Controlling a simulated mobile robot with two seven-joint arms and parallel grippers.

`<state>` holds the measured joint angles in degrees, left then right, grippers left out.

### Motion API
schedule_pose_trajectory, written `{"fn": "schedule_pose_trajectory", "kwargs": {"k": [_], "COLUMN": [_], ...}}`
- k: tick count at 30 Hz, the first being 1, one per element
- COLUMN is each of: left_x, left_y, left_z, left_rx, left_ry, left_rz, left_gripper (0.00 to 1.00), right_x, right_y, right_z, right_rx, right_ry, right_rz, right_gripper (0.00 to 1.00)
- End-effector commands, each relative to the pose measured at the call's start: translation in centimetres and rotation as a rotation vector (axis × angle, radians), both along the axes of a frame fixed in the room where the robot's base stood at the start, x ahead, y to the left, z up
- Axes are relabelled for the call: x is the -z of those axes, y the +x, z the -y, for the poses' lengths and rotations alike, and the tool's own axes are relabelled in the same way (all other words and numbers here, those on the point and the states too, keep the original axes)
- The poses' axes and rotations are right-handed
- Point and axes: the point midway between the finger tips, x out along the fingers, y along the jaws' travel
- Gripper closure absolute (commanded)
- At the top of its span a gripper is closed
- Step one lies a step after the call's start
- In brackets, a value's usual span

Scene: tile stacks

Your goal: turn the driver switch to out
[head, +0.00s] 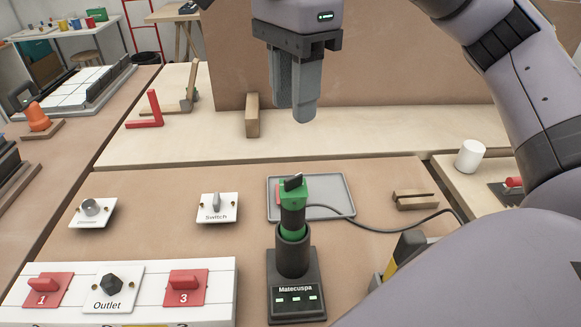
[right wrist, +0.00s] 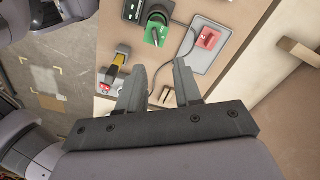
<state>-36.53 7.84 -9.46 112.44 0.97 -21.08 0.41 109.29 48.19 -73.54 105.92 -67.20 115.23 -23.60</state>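The driver (head: 293,195) stands upright in a black holder marked "Matecuspa" (head: 296,285). Its top is green, with a black switch lever (head: 293,182) that looks tilted up to the right; I cannot read any position marks. My left gripper is in neither view.
A grey tray (head: 335,188) with a red piece lies behind the driver, and a cable (head: 385,229) runs right. Switch plates (head: 217,208) and a white panel (head: 222,290) with red tiles are left. A yellow-black tool (head: 405,250) stands close right. A wooden block (head: 252,116) stands behind.

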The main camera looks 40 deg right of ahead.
Motion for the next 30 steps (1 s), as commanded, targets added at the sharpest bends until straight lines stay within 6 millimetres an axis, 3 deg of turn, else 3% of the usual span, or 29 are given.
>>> {"fn": "schedule_pose_trajectory", "kwargs": {"k": [1,6,13,24,30], "left_x": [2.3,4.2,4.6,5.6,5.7], "left_y": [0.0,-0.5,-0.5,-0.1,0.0], "left_z": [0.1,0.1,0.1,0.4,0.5], "left_rx": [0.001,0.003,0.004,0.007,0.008], "left_ry": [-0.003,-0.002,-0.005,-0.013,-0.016], "left_rz": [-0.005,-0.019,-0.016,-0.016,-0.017], "left_gripper": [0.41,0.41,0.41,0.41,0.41], "right_x": [2.2,4.0,5.3,10.2,11.2], "right_y": [0.0,-0.1,-0.1,-0.1,-0.1], "right_z": [-0.1,-0.1,-0.1,-0.1,-0.1], "right_rx": [-0.002,-0.002,-0.002,-0.002,0.0], "right_ry": [0.001,0.002,0.002,0.002,0.002], "right_rz": [0.003,0.003,0.001,0.0,0.003], "right_gripper": [0.66,0.66,0.66,0.66,0.66]}}
